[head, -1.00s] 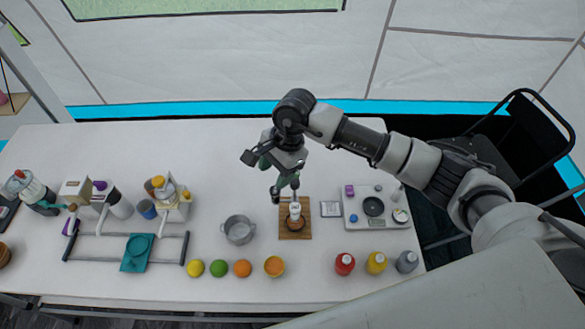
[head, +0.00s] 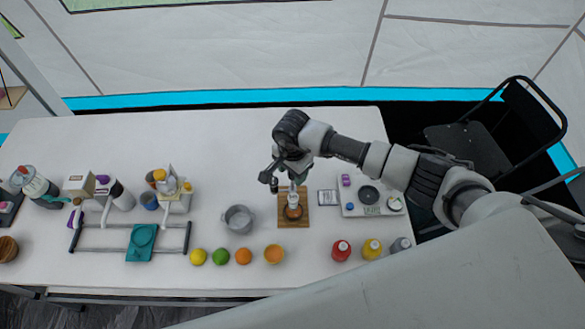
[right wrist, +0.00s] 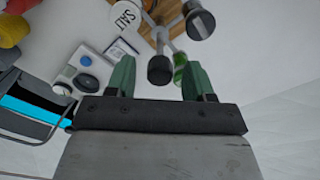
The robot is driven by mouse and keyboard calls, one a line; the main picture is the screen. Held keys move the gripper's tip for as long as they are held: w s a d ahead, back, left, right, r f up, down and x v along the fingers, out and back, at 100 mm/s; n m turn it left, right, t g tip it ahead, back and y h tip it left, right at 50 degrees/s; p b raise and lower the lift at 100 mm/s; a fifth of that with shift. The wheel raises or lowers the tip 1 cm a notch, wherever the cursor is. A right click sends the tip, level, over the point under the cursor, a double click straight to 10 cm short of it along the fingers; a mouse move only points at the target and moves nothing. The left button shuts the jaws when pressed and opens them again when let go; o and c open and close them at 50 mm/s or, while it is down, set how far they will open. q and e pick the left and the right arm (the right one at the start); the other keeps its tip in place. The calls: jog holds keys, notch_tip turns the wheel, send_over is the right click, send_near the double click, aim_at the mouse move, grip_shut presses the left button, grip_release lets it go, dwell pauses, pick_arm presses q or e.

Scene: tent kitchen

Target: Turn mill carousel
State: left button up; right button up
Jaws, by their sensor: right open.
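The mill carousel (head: 293,208) stands on a wooden board (head: 284,221) in the middle of the table, partly hidden under my right gripper. In the right wrist view, its spokes carry a white-topped mill marked SALT (right wrist: 124,15), a dark-topped mill (right wrist: 199,22), a black-capped one (right wrist: 160,69) and a green bottle (right wrist: 180,62). My right gripper (right wrist: 159,78) is open. The black cap shows between its green fingers, with the green bottle near one finger; I cannot tell whether they touch. My left gripper is out of view.
A grey pot (head: 239,219) stands left of the board. Several fruits (head: 221,256) lie in front. A small card (head: 327,197) and a white tray (head: 350,208) are on the right, with bottles (head: 341,249) in front. The table's back is clear.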

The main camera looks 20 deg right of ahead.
jog(key=shift+f, duration=0.1)
jog(key=c, duration=0.9)
jog(key=shift+c, duration=0.2)
